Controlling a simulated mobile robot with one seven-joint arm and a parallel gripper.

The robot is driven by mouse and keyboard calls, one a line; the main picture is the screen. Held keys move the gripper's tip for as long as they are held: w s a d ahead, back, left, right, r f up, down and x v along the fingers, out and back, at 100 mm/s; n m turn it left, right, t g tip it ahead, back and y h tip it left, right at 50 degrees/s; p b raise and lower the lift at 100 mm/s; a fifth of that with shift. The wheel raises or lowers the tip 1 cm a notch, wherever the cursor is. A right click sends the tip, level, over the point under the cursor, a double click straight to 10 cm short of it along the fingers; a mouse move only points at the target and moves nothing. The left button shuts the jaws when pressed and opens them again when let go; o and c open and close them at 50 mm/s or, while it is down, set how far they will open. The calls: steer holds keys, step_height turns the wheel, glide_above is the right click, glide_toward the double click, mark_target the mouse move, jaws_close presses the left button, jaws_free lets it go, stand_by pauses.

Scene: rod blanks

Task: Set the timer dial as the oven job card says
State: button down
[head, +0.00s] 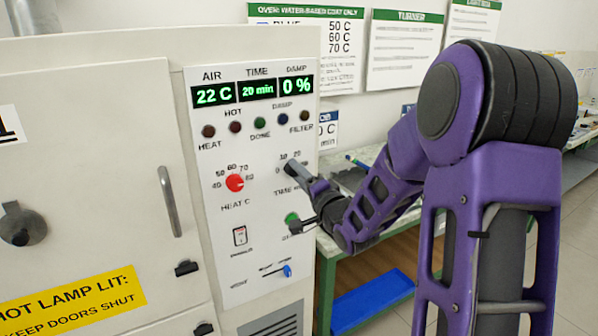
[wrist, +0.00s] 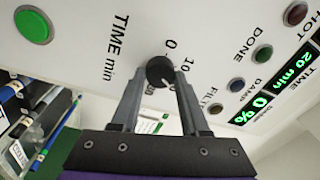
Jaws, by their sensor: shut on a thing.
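The timer dial (wrist: 160,71) is a dark round knob on the oven's white panel, with TIME min lettered beside it. My gripper (wrist: 159,88) is shut on it, one finger on each side. In the head view my gripper (head: 296,172) covers most of the dial; the marks 10 and 20 show above it. The time display (head: 257,89) reads 20 min. The wall card (head: 305,12) headed OVEN: WATER-BASED COAT ONLY lists 50 C, 60 C and 70 C; its smaller text is not readable.
A red heat dial (head: 235,183) sits left of my gripper, and a green button (head: 292,218) below it. A rocker switch (head: 240,236) and a blue-tipped lever (head: 287,270) are lower down. A green-framed bench (head: 328,245) stands right of the oven.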

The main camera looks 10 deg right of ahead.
steer(key=shift+r+m, duration=0.15)
steer(key=shift+m, duration=0.15)
steer(key=shift+c, duration=2)
jaws_free()
steer(key=shift+f, duration=0.2)
